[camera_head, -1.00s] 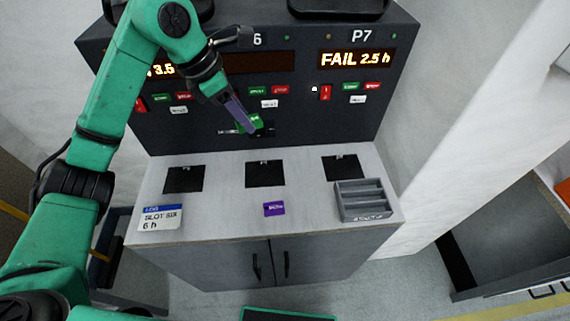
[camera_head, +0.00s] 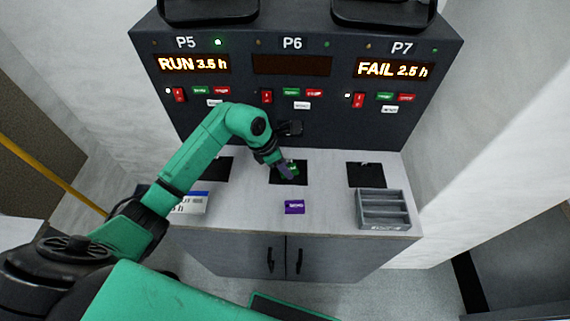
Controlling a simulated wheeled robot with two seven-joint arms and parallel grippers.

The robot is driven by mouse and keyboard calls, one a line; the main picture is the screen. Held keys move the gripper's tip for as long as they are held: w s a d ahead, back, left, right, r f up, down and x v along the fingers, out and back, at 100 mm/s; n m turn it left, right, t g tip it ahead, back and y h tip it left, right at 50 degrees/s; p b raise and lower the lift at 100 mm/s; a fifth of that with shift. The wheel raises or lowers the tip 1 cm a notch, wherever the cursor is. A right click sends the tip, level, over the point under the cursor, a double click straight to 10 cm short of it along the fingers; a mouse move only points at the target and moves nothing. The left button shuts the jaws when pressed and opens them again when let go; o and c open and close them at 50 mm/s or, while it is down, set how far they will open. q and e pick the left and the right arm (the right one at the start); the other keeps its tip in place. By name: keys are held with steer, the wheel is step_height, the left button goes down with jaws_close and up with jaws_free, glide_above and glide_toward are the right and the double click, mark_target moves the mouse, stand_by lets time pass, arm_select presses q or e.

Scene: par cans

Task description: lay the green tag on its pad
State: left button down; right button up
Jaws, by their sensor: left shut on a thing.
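The green tag (camera_head: 294,166) is between the fingers of my left gripper (camera_head: 286,171), over the middle black pad (camera_head: 301,179). The gripper is shut on the tag. The tag is low, but I cannot tell whether it touches the pad. The fingers and wrist hide part of the tag and pad. Two more black pads lie on the counter, one at left (camera_head: 218,169), partly behind my arm, and one at right (camera_head: 366,175). My right gripper is not in view.
A purple tag (camera_head: 294,207) lies on the counter in front of the middle pad. A grey slotted tray (camera_head: 383,209) stands at the right front. A white card (camera_head: 195,203) is at left, partly behind my arm. The panel (camera_head: 290,127) rises behind.

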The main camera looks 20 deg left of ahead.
arm_select(q)
steer(key=shift+f, duration=0.2)
steer(key=shift+c, duration=2.3)
jaws_free()
steer(key=shift+r, duration=0.1)
steer(key=shift+r, duration=0.3)
steer(key=b+v, duration=0.1)
steer(key=v, duration=1)
steer(key=shift+a+r+b, duration=0.15)
steer(key=shift+r+b, duration=0.15)
steer(key=shift+b, duration=0.05)
steer(key=shift+s, duration=0.15)
